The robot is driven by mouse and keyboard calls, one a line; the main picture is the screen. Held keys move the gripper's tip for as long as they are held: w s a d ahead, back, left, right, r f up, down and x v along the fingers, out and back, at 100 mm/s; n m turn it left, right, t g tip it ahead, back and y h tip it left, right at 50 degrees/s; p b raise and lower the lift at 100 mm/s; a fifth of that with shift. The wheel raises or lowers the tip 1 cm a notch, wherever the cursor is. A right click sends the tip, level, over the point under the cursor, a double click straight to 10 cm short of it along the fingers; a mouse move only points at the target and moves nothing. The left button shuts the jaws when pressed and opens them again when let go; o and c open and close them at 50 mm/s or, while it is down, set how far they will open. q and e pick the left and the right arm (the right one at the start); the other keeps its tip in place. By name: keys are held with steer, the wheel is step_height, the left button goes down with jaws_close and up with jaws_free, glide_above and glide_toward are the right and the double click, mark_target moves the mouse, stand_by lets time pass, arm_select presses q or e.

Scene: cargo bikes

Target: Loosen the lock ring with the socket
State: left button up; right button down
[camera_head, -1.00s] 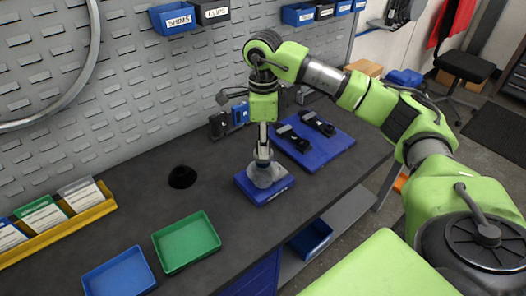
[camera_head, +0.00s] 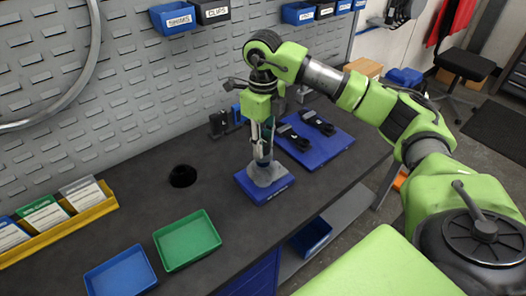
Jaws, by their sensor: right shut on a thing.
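My right gripper (camera_head: 262,146) points straight down over the blue block (camera_head: 250,187) on the dark bench. It is shut on a small dark teal upright piece, which looks like the socket (camera_head: 263,151). The fingers hide part of it. Below it, a grey rounded part (camera_head: 264,174) sits on the blue block. The lower end of the socket is at this part's top, but I cannot tell whether it is seated. The lock ring cannot be made out. My left gripper is not in view.
A blue mat (camera_head: 318,143) with dark tools lies behind the block. A green tray (camera_head: 188,240), a blue tray (camera_head: 121,272) and a yellow card rack (camera_head: 85,219) stand to the left. A round black hole or cup (camera_head: 183,176) is on the bench. Bare bench lies between.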

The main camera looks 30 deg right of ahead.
steer(key=m, duration=0.6)
steer(key=shift+p, duration=0.4)
steer(key=m, duration=0.3)
steer(key=shift+r+p, duration=0.1)
steer(key=shift+p, duration=0.25)
steer(key=m+p, duration=0.1)
steer(key=m, duration=0.4)
steer(key=m+p, duration=0.1)
steer(key=m, duration=0.4)
steer(key=shift+f+b, duration=0.6)
steer(key=shift+f, duration=0.45)
stand_by(0.6)
steer(key=n, duration=0.2)
steer(key=shift+f+n+b, duration=0.1)
steer(key=shift+n+b, duration=0.2)
steer(key=shift+b, duration=0.1)
steer(key=n, duration=0.3)
steer(key=shift+n+b, duration=0.3)
